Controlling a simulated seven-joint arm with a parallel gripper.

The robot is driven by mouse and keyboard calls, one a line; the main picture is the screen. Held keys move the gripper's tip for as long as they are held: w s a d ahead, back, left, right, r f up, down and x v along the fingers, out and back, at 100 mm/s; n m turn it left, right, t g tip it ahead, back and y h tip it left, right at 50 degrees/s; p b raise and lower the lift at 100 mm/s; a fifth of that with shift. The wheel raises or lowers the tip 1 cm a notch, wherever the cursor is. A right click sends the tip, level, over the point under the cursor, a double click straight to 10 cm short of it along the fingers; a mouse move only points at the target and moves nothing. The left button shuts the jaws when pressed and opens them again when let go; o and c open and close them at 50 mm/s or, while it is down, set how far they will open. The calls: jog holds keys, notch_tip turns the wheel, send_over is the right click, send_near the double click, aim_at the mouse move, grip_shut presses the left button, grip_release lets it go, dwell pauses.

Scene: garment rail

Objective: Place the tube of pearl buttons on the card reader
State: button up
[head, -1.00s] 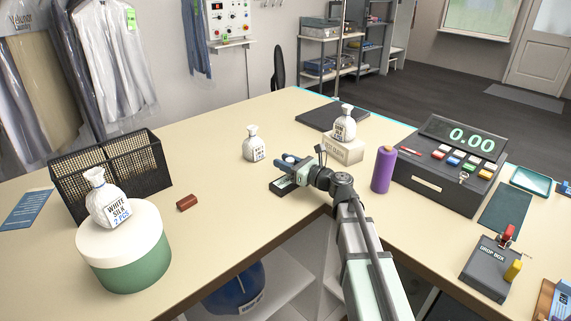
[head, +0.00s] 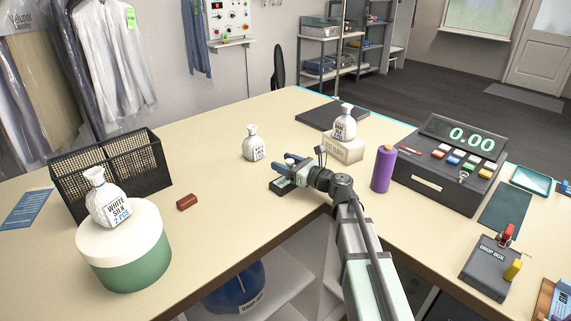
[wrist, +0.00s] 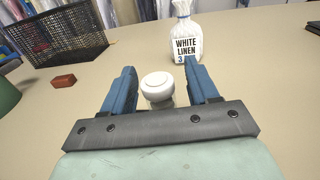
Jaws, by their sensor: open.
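A small white tube with a round cap stands between my fingers in the wrist view (wrist: 159,88). It looks like the tube of pearl buttons, though I see no label. In the head view only its pale top (head: 291,160) shows by my gripper (head: 282,172). My gripper is open and low over the counter, its blue fingers on either side of the tube, with gaps visible in the wrist view. The lower part of the tube is hidden behind the palm. I cannot single out the card reader with certainty.
A white linen bag (wrist: 186,42) stands just beyond the fingers. Another bag sits on a cream block (head: 343,148). A purple cylinder (head: 383,169) and the till (head: 445,170) are right of my arm. A red-brown block (head: 187,202) lies left; the counter between is clear.

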jog(key=shift+r, duration=0.2)
jog(key=v, duration=1.2)
